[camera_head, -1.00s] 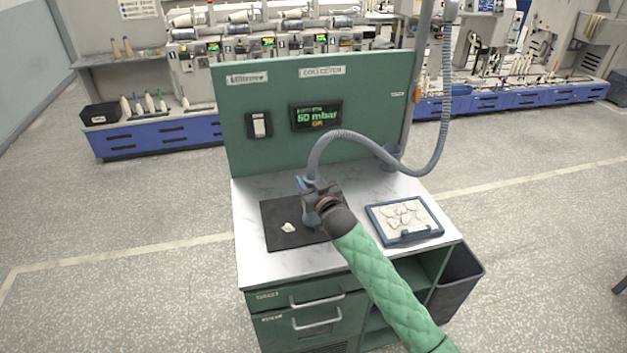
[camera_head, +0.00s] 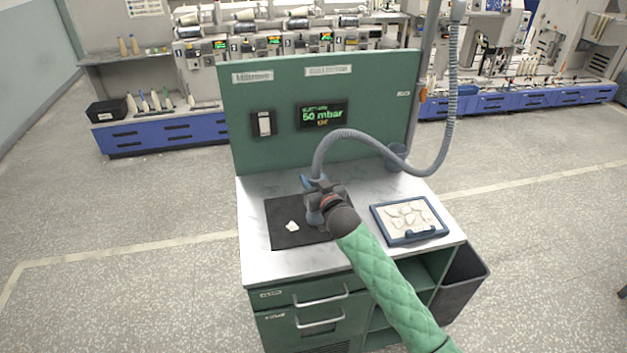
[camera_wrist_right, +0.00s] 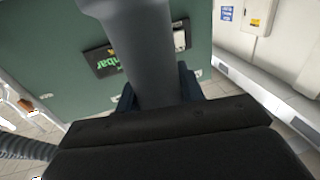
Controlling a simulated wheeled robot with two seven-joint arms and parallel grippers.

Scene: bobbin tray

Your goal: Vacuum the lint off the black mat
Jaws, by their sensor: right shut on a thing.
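The black mat (camera_head: 285,236) lies on the worktop, left of centre in the head view. One white tuft of lint (camera_head: 292,226) sits on it. My right gripper (camera_head: 315,192) is over the mat's right part, just right of the tuft, and hides that part. It is shut on the grey vacuum wand (camera_wrist_right: 147,55), which stands between its fingers in the right wrist view. A ribbed grey hose (camera_head: 345,135) arches from the wand to the right. Whether the wand's tip touches the mat is hidden. My left gripper is not in view.
A blue-framed tray (camera_head: 437,235) with several pale pieces stands right of the mat. The green back panel (camera_head: 270,160) carries a switch (camera_head: 264,123) and a display reading 50 mbar (camera_head: 321,115). A grey holder (camera_head: 396,156) is at the back right. The worktop's front strip is clear.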

